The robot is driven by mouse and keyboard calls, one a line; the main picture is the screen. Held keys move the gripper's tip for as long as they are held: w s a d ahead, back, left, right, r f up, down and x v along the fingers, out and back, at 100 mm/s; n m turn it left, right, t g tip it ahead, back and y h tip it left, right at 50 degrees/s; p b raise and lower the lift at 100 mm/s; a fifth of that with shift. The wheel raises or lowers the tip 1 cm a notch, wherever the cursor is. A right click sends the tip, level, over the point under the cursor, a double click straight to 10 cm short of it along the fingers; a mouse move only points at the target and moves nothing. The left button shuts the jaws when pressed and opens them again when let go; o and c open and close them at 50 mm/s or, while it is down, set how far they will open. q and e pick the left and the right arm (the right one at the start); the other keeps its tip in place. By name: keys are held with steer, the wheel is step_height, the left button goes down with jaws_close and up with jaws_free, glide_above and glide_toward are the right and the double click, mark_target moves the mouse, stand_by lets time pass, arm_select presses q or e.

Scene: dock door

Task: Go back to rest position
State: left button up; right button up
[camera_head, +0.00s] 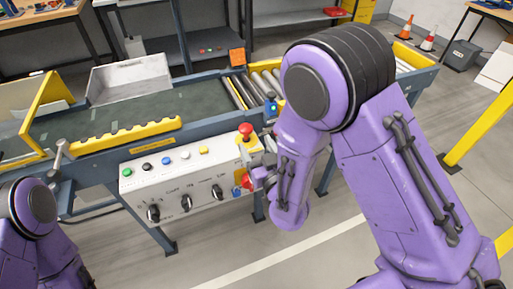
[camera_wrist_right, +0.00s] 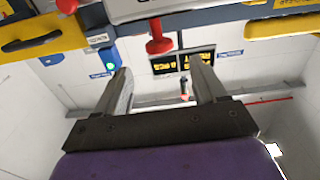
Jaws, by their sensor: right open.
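My right gripper (camera_head: 258,178) is in front of the right end of the white control box (camera_head: 185,178), close to a red knob (camera_head: 247,181); whether it touches cannot be told from this view. In the right wrist view my right gripper (camera_wrist_right: 163,80) has its two grey fingers apart with nothing between them. A red knob (camera_wrist_right: 158,38) appears beyond the fingertips there. My left arm shows only as a purple part at the lower left, and its gripper is not visible.
A conveyor with yellow guards (camera_head: 130,135) and a grey tray (camera_head: 128,78) stands behind the control box. A red mushroom button (camera_head: 245,130) sits on the box's top right. A yellow rail (camera_head: 480,130) stands at right. Floor in front is clear.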

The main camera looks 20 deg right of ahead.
steer(key=s+d+f+m+g+h, duration=0.1)
steer(key=s+d+f+m+g, duration=0.2)
steer(key=f, duration=0.4)
steer(key=s+d+f+m+g+h, duration=0.1)
steer(key=s+d+f+g, duration=0.3)
steer(key=f, duration=0.3)
steer(key=s+d+f+m+g, duration=0.1)
steer(key=s+d+f+g, duration=0.1)
steer(key=s, duration=0.5)
steer(key=s+d+f+m+g+h+p, duration=0.1)
steer(key=s+d+f+g, duration=0.1)
steer(key=s+f, duration=0.3)
steer(key=s+d+f+m+g+h, duration=0.1)
steer(key=s+d+f+g, duration=0.1)
steer(key=s, duration=0.7)
step_height(320, 180, down, 2)
steer(key=shift+s+f+g+p, duration=0.25)
steer(key=shift+g+p, duration=0.1)
steer(key=shift+g, duration=0.55)
